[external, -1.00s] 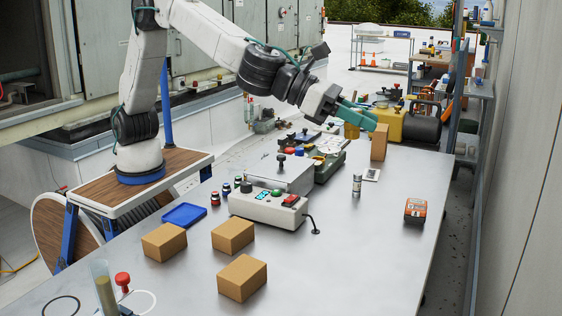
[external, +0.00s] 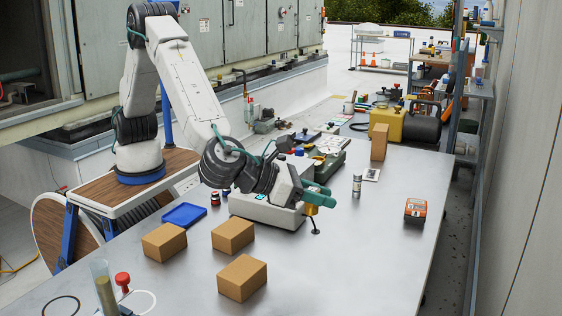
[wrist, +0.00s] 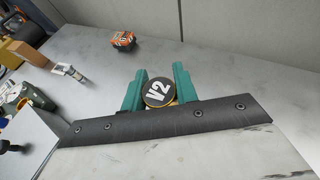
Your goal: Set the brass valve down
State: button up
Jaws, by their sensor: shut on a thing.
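The brass valve (external: 312,209) is held in the green fingers of my gripper (external: 319,196), low over the table beside the right end of the grey control box (external: 255,210). In the wrist view its round dark cap marked V2 (wrist: 159,86) sits between the two fingers of my gripper (wrist: 157,90), which are shut on its sides. The valve's lower part is hidden in the wrist view. In the external view it appears above the metal table (external: 370,245); I cannot tell whether it touches anything.
A spray can (external: 357,185) and an orange device (external: 415,210) stand to the right. Cardboard boxes (external: 242,278) and a blue tray (external: 185,215) are at left. The front right of the table is clear.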

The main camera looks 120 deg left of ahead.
aim_at(316, 260)
notch_tip(316, 260, down, 12)
jog(key=shift+r, duration=0.2)
jog(key=shift+f, duration=0.1)
dwell(0.3)
jog(key=o, duration=1)
jog(key=shift+o, duration=0.3)
